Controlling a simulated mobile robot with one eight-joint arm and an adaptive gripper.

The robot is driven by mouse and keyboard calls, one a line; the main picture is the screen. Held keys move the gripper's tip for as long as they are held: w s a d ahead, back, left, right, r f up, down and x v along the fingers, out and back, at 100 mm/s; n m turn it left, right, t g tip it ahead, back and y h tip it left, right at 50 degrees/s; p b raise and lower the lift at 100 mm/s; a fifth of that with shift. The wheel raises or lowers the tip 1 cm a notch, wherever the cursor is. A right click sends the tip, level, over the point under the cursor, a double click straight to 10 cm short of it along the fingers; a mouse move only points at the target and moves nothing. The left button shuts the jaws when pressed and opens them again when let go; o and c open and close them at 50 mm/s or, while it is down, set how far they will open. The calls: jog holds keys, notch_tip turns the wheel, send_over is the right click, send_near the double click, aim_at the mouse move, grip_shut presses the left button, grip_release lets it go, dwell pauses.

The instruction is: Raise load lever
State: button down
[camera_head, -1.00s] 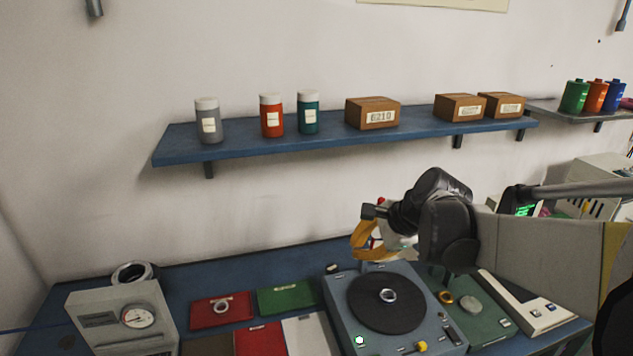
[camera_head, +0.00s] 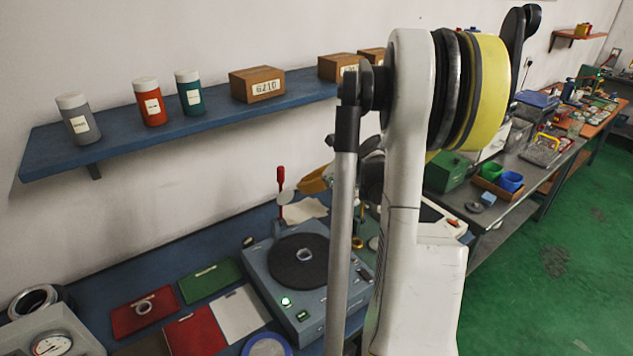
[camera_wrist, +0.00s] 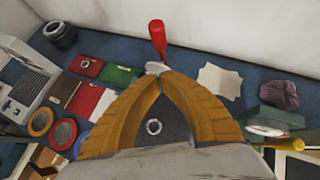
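The load lever, with a red handle (camera_head: 281,174), stands upright at the back of the grey-blue turntable machine (camera_head: 262,268). In the wrist view its red handle (camera_wrist: 157,36) rises just beyond my fingertips. My gripper (camera_wrist: 163,74) has two orange fingers that arch inward and meet at the tips, with nothing seen held. In the head view the gripper (camera_head: 314,181) is just right of the lever, partly hidden by my arm. Whether the tips touch the lever is unclear. A metal ring (camera_head: 304,255) lies on the dark turntable disc (camera_head: 298,270).
A blue wall shelf (camera_head: 120,140) with jars and boxes hangs above. Red and green trays (camera_head: 208,280) lie left of the machine, with a gauge box (camera_head: 52,340) farther left. A crumpled purple item (camera_wrist: 279,95) is right in the wrist view. Green floor is open at right.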

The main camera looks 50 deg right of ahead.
jog(key=shift+w+a, duration=0.25)
jog(key=shift+w, duration=0.9)
jog(key=shift+w+a, duration=0.25)
jog(key=shift+w, duration=0.85)
jog(key=w, duration=0.1)
jog(key=w+g+p, duration=0.1)
jog(key=w+r, duration=0.1)
jog(key=shift+w+d+g, duration=0.4)
jog(key=shift+s, duration=0.1)
jog(key=shift+s+f, duration=0.1)
